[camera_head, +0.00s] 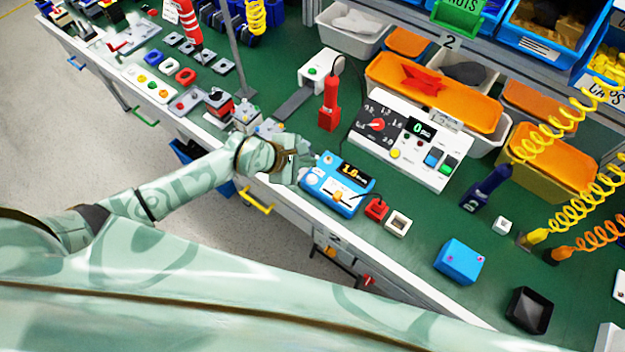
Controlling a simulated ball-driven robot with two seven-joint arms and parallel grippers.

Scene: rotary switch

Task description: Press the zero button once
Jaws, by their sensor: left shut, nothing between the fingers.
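A blue device (352,201) with a black display reading about 1.8 sits near the front edge of the bench. Small white and orange parts show on its front face; their labels are too small to read. A white panel (440,172) stands behind it to the right, with a red-pointer dial, a display reading about 0 and several coloured buttons. I cannot tell which button is the zero button. My left gripper (306,170) is shut and empty at the left side of the blue device, close to it; I cannot tell whether it touches. My right gripper is out of view.
A red handheld tool (329,104) stands behind the device. A red block (376,209) and a white square part (398,223) lie just to its right. A blue box (459,262) is farther right. Orange bins (433,88) line the back.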

